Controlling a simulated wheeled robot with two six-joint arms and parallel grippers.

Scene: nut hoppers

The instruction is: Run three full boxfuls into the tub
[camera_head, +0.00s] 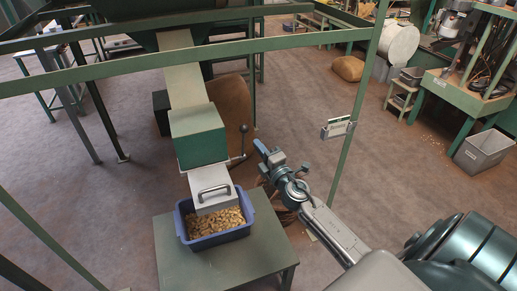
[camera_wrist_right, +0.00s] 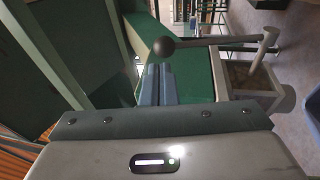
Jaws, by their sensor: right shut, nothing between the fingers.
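The green box (camera_head: 198,135) sits under the pale chute (camera_head: 185,85), with a grey spout and handle (camera_head: 213,193) below it. The blue tub (camera_head: 219,236) stands under the spout and holds many tan nuts. A lever with a dark ball knob (camera_head: 243,128) stands upright at the box's right side. My right gripper (camera_head: 260,148) is shut and empty, just right of the lever. In the right wrist view my shut fingers (camera_wrist_right: 158,84) point towards the knob (camera_wrist_right: 163,46), which shows just beyond their tips; contact cannot be told. My left gripper is not in view.
The tub stands on a green table (camera_head: 178,266). A green frame post (camera_head: 355,110) with a card holder (camera_head: 338,129) rises right of my right gripper. A brown sack (camera_head: 231,108) is behind the box. A grey bin (camera_head: 483,151) stands far right. The floor between is mostly clear.

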